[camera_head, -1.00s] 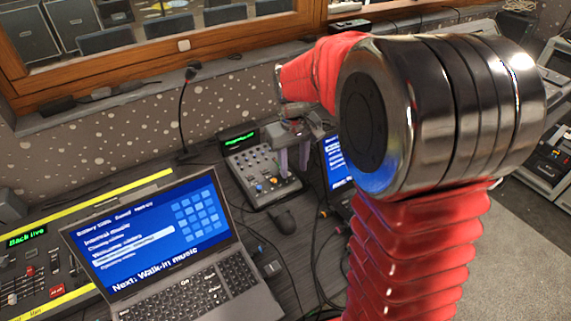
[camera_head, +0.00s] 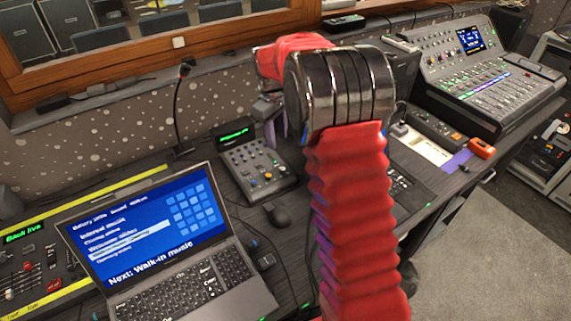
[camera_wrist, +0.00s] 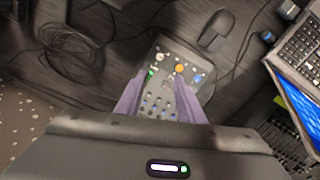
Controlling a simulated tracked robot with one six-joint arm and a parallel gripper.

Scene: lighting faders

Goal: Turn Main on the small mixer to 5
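The small mixer (camera_head: 262,178) is a grey desk unit with rows of small knobs and a green-lit display (camera_head: 236,136) at its back, too small to read. It also shows in the wrist view (camera_wrist: 160,60), with an orange knob (camera_wrist: 180,69) and several blue, white and green ones. I cannot read which control is Main, nor its setting. My gripper (camera_wrist: 158,88) has two purple fingers, apart with nothing between them, over the mixer. In the head view my gripper (camera_head: 276,130) is above the mixer's back right side, partly hidden by my arm.
A mouse (camera_head: 278,214) lies in front of the mixer. A laptop (camera_head: 150,240) stands at front left, and a gooseneck microphone (camera_head: 178,110) behind left. A larger mixing desk (camera_head: 485,85) and an orange object (camera_head: 481,148) are at right. Cables lie on the desk.

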